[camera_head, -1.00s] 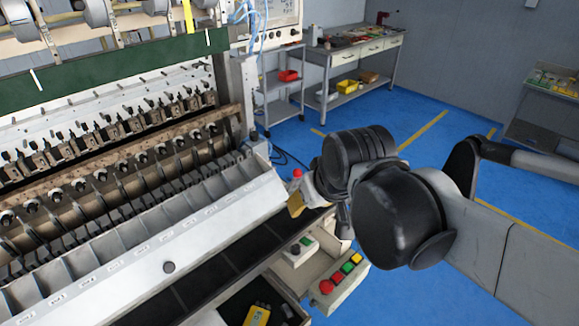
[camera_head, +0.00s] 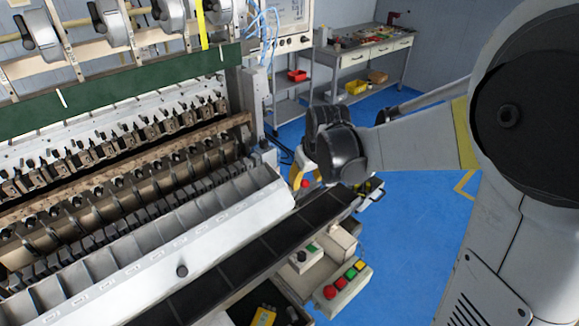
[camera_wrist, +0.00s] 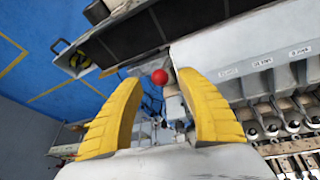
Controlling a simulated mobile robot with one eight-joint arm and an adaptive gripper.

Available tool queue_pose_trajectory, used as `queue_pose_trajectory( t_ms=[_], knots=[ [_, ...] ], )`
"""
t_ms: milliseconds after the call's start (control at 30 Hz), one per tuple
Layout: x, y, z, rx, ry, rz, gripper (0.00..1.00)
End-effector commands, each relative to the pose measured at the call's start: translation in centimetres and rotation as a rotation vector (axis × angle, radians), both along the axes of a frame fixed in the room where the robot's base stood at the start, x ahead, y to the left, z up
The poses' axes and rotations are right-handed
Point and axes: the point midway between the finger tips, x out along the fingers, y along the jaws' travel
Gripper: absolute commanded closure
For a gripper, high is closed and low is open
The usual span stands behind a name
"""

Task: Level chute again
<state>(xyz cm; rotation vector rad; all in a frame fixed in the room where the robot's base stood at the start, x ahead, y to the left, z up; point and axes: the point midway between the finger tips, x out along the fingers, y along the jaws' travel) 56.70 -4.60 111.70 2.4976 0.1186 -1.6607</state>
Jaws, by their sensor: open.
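The chute (camera_head: 140,270) is a long pale grey trough with a row of compartments and small labels along the front of the coil winder. Its labelled wall also shows in the wrist view (camera_wrist: 240,70). I cannot tell its exact tilt. A red ball knob (camera_head: 305,184) is at the chute's right end. In the wrist view the red knob (camera_wrist: 160,76) appears between the fingertips, beyond them; contact cannot be made out. My gripper (camera_wrist: 160,84) has two yellow fingers spread apart and empty. In the head view my gripper (camera_head: 298,172) is beside the chute's right end, partly hidden by my wrist.
A dark conveyor strip (camera_head: 270,243) runs in front of the chute. A button box (camera_head: 345,283) with red, green and yellow buttons sits low at front. Blue floor (camera_head: 420,220) is open at right. A workbench (camera_head: 365,55) stands at the back.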

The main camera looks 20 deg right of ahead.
Motion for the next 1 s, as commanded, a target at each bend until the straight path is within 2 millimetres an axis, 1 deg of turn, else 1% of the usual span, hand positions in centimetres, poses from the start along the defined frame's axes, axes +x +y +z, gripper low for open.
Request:
queue_pose_trajectory(
  t_ms=[33,200,533,567,600,667,700,1000],
  knots=[
    [0.4,0.0,-0.9,0.000,0.000,0.000,0.55],
    [1.0,0.0,-2.3,0.000,0.000,0.000,0.55],
    [1.1,0.0,-2.6,0.000,0.000,0.000,0.55],
    [1.1,0.0,-2.6,0.000,0.000,0.000,0.62],
    [1.1,0.0,-2.6,0.000,0.000,0.000,0.75],
    [1.1,0.0,-2.6,0.000,0.000,0.000,0.93],
    [1.1,0.0,-2.6,0.000,0.000,0.000,1.00],
    [1.5,0.2,-2.4,-0.008,0.019,0.001,1.00]
  ],
)
